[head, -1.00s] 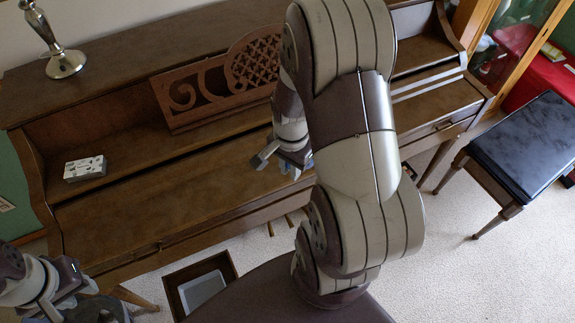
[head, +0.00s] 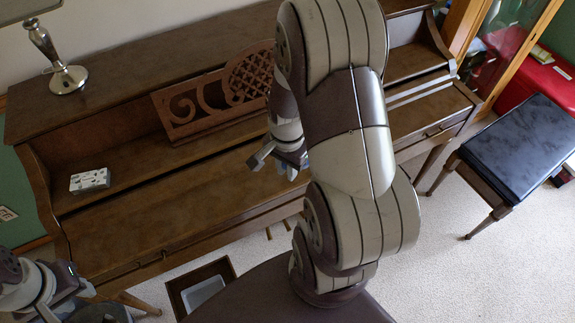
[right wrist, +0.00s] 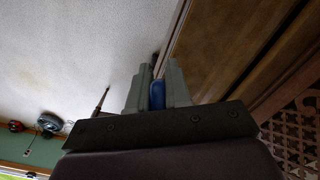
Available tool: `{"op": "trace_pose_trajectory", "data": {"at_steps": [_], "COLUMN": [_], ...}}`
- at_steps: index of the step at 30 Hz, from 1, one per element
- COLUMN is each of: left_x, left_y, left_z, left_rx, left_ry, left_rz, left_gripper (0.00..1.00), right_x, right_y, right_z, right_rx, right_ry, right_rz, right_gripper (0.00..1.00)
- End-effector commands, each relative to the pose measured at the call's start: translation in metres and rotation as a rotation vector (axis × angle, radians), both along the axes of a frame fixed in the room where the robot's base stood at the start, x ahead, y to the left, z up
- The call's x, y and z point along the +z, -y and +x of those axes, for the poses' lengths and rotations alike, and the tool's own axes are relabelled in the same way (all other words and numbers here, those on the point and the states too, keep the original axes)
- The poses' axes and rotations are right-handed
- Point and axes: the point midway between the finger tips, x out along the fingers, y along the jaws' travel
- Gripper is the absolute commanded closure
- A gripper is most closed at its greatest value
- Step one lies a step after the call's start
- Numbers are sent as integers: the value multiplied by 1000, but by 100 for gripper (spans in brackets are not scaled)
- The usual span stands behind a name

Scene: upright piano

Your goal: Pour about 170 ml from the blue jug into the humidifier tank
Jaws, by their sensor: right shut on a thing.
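My right gripper (head: 277,160) is in front of the piano's music desk in the head view, partly hidden behind my own right arm. In the right wrist view its two grey fingers (right wrist: 158,92) are shut on a blue thing, the blue jug (right wrist: 157,96), of which only a small part shows. How full the jug is and its tilt cannot be seen. My left gripper (head: 82,300) is at the lower left corner, partly cut off, and its fingers are unclear. A dark open box with a pale grey inner part (head: 203,291) is on the floor below the keyboard; it may hold the humidifier tank.
The upright piano (head: 110,235) fills the middle. A small patterned box (head: 90,181) lies on its left end, and a lamp (head: 68,79) stands on top. A black-topped bench (head: 525,140) is at the right. Pale carpet (head: 440,215) is free between piano and bench.

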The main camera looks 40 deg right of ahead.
Motion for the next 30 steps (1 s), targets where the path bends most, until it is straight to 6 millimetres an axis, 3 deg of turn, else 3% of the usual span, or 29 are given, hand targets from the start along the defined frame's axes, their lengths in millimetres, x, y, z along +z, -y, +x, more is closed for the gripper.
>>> {"op": "trace_pose_trajectory", "data": {"at_steps": [1,3,16,23,30], "left_x": [11,15,13,13,13], "left_y": [0,0,0,0,0], "left_z": [0,0,0,0,0], "left_rx": [0,0,0,0,0], "left_ry": [0,0,0,0,0], "left_rz": [0,0,0,0,0], "left_gripper": [65,65,65,65,65], "right_x": [11,15,13,15,20], "right_y": [0,0,0,1,9], "right_z": [0,0,0,3,21], "right_rx": [0,0,18,128,283], "right_ry": [1,1,1,2,3], "right_rz": [-1,-1,-1,-1,-2], "right_gripper": [100,100,100,100,100]}}
